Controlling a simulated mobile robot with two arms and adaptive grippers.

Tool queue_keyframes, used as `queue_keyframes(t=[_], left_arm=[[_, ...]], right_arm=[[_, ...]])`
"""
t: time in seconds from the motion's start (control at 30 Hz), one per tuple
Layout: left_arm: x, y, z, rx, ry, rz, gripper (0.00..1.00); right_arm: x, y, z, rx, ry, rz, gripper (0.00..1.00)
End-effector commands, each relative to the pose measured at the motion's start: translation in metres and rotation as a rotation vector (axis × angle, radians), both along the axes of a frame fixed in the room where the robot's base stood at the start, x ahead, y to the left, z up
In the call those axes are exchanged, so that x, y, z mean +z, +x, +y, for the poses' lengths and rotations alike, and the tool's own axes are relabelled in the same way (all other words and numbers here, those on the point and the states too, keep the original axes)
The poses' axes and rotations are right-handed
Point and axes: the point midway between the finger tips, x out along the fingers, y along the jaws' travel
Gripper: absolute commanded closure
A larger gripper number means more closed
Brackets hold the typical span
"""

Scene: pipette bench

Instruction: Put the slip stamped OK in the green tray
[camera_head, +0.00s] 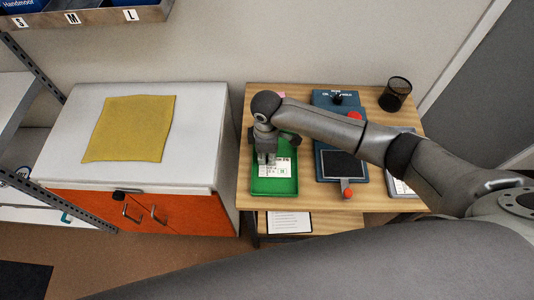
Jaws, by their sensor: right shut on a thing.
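The green tray (275,188) stands on the left part of the wooden table. My right gripper (266,158) points down over the tray and is shut on a white printed slip (277,169). The slip is over the tray's inside; I cannot tell whether it touches the tray floor. Its print is too small to read, so the OK stamp cannot be made out. My left gripper is not in view.
A blue device with a dark screen (343,166) and red knob stands right of the tray. A black mesh cup (396,94) is at the back right. A white cabinet (70,150) with a yellow cloth (128,128) stands left. A printed sheet (289,222) lies below the tabletop.

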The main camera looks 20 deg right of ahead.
Motion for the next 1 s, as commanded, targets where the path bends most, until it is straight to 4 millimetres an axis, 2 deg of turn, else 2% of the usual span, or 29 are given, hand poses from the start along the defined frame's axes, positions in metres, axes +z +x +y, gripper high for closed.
queue_keyframes(t=[0.07, 0.1, 0.27, 0.53, 0.67, 0.77, 1.0], left_arm=[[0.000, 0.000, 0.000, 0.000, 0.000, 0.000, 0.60], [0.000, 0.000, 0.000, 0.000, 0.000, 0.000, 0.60], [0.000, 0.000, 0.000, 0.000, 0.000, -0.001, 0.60], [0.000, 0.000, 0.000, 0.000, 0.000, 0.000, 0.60], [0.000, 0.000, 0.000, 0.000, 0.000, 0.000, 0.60], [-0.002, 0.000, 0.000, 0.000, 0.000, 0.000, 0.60], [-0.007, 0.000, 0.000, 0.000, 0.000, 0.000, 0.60]], right_arm=[[-0.003, 0.000, 0.000, 0.000, 0.000, 0.000, 0.99], [-0.003, 0.000, 0.000, 0.000, 0.000, 0.000, 0.84], [-0.002, 0.000, 0.000, 0.000, 0.000, 0.000, 0.65], [-0.002, 0.000, 0.000, 0.000, 0.000, 0.000, 0.65], [0.004, 0.000, 0.000, 0.000, 0.001, -0.001, 0.65], [0.018, 0.001, 0.000, 0.001, 0.001, -0.002, 0.65], [0.071, 0.002, 0.001, 0.001, 0.003, -0.005, 0.65]])
